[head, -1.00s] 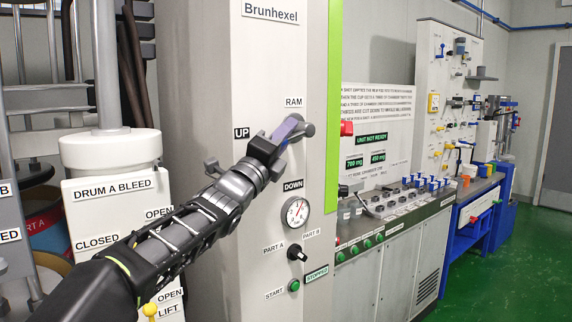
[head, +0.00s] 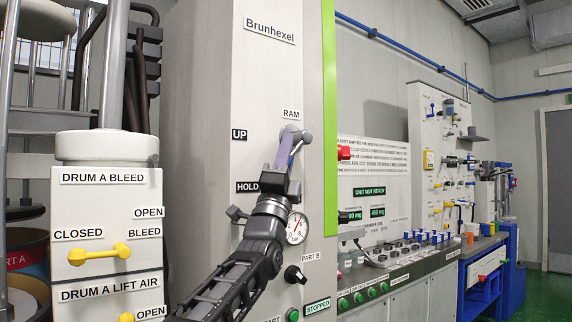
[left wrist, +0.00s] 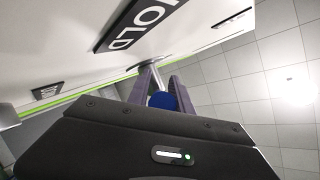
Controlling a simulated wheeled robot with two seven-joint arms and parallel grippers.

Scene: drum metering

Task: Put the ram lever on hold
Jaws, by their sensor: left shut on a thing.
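The ram lever shows in the left wrist view as a blue knob (left wrist: 162,101) on a metal rod, between my left gripper's two fingers. In the head view my left gripper (head: 287,150) is shut on it just below the RAM label (head: 291,113); the gripper hides most of the lever. A grey metal part (head: 304,137) shows beside the fingertips. The HOLD label (head: 247,187) is left of the gripper and also shows close by in the left wrist view (left wrist: 138,25). The UP label (head: 239,134) is higher. The DOWN label is hidden. My right gripper is out of view.
A pressure gauge (head: 298,229) is right beside my left wrist, with a black selector knob (head: 294,274) below. A drum A bleed valve with a yellow handle (head: 100,254) stands at the left. A red button (head: 344,153) and a control desk lie to the right.

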